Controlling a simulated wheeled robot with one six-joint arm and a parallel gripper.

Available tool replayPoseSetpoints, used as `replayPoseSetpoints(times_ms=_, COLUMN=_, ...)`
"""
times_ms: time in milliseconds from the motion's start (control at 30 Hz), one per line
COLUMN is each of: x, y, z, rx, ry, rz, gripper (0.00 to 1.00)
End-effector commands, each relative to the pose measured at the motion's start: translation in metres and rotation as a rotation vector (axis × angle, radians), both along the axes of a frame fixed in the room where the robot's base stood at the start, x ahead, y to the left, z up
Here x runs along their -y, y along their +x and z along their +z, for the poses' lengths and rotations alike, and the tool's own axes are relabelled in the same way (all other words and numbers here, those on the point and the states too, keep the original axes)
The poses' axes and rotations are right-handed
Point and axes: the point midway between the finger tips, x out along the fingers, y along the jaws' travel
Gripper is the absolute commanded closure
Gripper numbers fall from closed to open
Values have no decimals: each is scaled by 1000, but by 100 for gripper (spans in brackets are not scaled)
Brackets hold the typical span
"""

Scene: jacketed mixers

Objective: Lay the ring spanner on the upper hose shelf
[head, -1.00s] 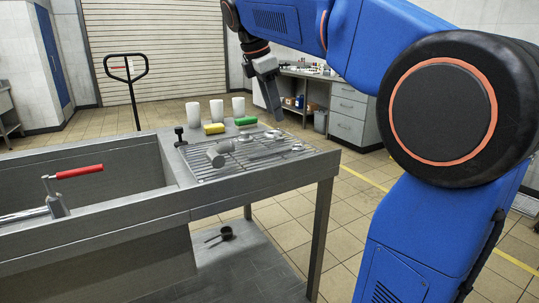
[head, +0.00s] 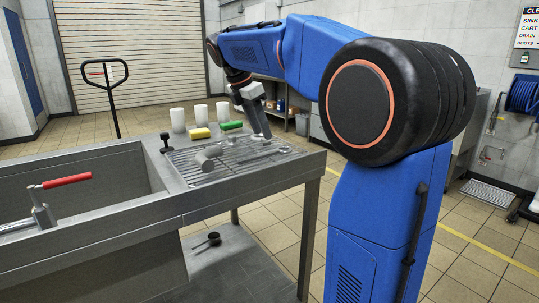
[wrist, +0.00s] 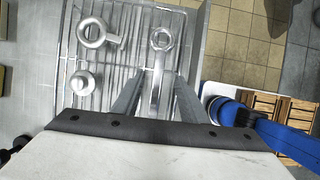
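The ring spanner (wrist: 161,42) lies on the wire drainer rack, its ring end pointing up in the wrist view. It also shows, small, in the head view (head: 258,157). My gripper (wrist: 157,88) is open and points down over the rack, one finger on each side of the spanner's handle. I see a gap between fingers and handle; their height above the rack is hard to tell. In the head view my gripper (head: 265,138) is low over the rack's right part. I cannot make out the upper hose shelf in either view.
On the rack (head: 215,177) lie a grey pipe fitting (head: 207,158) and other metal parts. White cups (head: 200,115), a yellow sponge (head: 200,133) and a green brush (head: 231,126) stand behind. A blue hose reel (head: 521,96) hangs on the right wall.

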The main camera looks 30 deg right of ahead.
Motion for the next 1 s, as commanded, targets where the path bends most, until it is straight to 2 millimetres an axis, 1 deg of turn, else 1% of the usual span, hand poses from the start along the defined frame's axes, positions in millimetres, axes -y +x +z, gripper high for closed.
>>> replayPoseSetpoints(times_ms=100, x=6, y=0, z=-13, rx=-1, ry=0, rz=-1, gripper=61)
replayPoseSetpoints(times_ms=267, x=8, y=0, z=-20, rx=0, ry=0, rz=-1, gripper=61)
replayPoseSetpoints(times_ms=367, x=11, y=1, z=-28, rx=-1, ry=0, rz=0, gripper=61)
replayPoseSetpoints(times_ms=500, x=17, y=3, z=-47, rx=-1, ry=0, rz=-2, gripper=61)
replayPoseSetpoints(times_ms=633, x=23, y=3, z=-61, rx=-1, ry=0, rz=-1, gripper=61)
replayPoseSetpoints(times_ms=800, x=25, y=4, z=-68, rx=1, ry=0, rz=-1, gripper=61)
replayPoseSetpoints(times_ms=1000, x=25, y=4, z=-68, rx=1, ry=0, rz=-1, gripper=61)
